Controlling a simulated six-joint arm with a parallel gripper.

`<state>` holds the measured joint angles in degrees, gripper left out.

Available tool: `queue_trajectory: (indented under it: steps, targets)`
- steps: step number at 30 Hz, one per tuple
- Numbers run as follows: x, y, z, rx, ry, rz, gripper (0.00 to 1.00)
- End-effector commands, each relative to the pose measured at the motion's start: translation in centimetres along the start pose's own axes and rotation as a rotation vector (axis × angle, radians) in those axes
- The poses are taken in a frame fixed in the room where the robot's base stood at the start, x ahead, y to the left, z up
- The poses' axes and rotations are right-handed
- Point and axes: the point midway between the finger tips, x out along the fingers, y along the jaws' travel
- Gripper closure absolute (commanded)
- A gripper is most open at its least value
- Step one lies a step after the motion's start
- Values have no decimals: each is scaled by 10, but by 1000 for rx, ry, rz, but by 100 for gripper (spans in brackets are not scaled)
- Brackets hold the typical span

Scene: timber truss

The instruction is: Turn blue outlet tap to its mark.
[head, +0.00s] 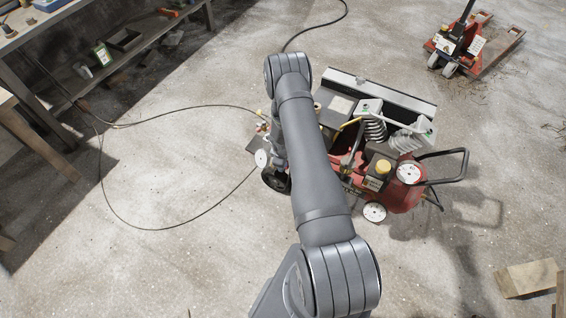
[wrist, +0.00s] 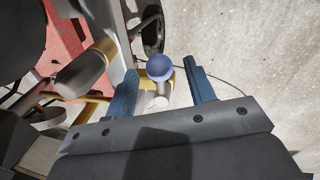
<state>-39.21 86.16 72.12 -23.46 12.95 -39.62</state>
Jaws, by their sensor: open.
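The blue outlet tap shows as a round blue knob (wrist: 160,67) on a pale stem in the wrist view, with brass-coloured fittings beside it. My gripper (wrist: 161,77) is open, with one blue finger on each side of the knob. Gaps show between the knob and both fingers, so it is not gripped. The tap's mark cannot be made out. In the head view the red compressor (head: 402,196) stands on the floor behind my arm, which hides the tap and my gripper.
A brass-tipped cylinder (wrist: 88,70) and a dark wheel (wrist: 150,32) are close to my gripper. A black hose (head: 150,228) loops over the floor. A workbench (head: 100,45) stands left, a red pallet truck (head: 470,45) back right, timber (head: 528,277) front right.

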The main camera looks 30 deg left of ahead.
Motion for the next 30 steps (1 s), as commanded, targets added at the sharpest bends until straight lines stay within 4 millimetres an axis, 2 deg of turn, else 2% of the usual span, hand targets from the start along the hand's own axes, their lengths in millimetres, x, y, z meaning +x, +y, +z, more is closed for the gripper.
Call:
queue_trajectory:
  steps: [4, 12, 14, 19, 30]
  targets:
    - [6, 0, 0, 0, 0, 0, 50]
    - [7, 0, 0, 0, 0, 0, 50]
    - [7, 0, 0, 0, 0, 0, 60]
    - [7, 0, 0, 0, 0, 0, 93]
    - [7, -3, -1, 46, -10, -1, 94]
